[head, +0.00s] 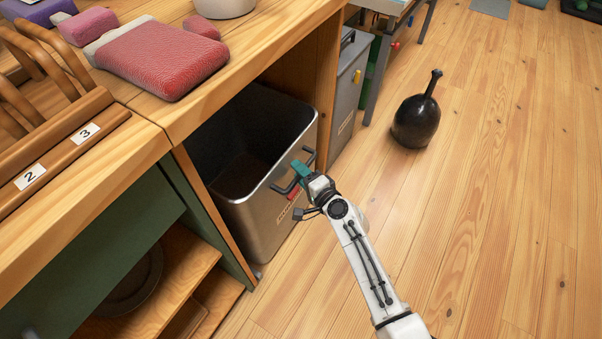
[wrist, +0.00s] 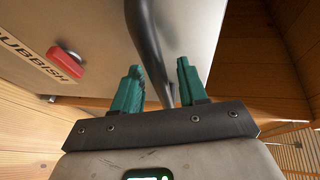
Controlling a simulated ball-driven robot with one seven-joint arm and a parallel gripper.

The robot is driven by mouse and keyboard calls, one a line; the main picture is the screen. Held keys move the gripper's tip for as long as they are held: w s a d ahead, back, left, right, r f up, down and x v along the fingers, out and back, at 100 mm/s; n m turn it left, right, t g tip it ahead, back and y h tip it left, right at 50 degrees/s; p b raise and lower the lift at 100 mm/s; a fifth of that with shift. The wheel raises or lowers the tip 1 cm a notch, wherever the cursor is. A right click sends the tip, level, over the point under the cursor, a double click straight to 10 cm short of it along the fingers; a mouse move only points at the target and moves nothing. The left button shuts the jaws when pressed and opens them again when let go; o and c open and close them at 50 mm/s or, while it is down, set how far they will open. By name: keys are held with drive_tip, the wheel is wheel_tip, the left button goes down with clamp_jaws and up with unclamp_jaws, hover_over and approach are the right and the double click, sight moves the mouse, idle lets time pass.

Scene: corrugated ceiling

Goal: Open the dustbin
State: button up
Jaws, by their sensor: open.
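The dustbin (head: 265,215) is a grey metal bin in the bay under the wooden counter. Its top is open and its dark inside shows; its front stands near the counter edge. A dark bar handle (head: 279,190) is on its front. In the wrist view the handle (wrist: 146,35) runs between the two green fingers of my gripper (wrist: 160,70), which are open and apart around it. Whether either finger touches it I cannot tell. In the head view my gripper (head: 303,171) is at the bin's front, covering part of the handle.
A red part (wrist: 66,60) sits beside the bin's label, which reads "UBBISH" in the wrist view. A second grey bin (head: 347,95) stands behind to the right. A black kettlebell-like object (head: 416,122) stands on the floor. The wooden floor (head: 480,230) to the right is clear.

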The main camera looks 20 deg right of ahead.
clamp_jaws()
idle(0.6)
